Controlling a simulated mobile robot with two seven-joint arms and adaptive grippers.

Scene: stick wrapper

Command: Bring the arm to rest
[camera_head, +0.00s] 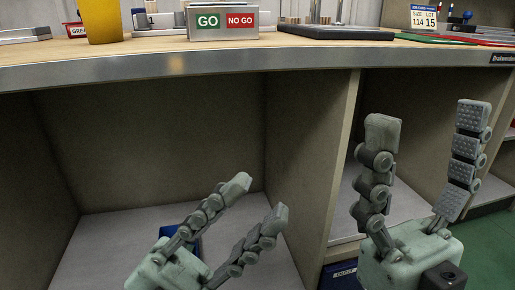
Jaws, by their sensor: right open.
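My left gripper (258,201) is low in the middle of the head view, in front of the open shelf space under the bench. Its two jointed fingers point up and to the right, with a clear gap and nothing between them. My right gripper (428,119) is at the right, its fingers pointing up, wide apart and empty. Both grippers appear below the bench's front edge, and neither holds anything.
The wooden bench (130,55) has a metal front edge. On it are a yellow cup (101,22), a GO/NO GO box (222,22), a dark flat tray (335,32) and a number sign (423,18). A blue bin (338,277) sits below, near an upright panel (340,165).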

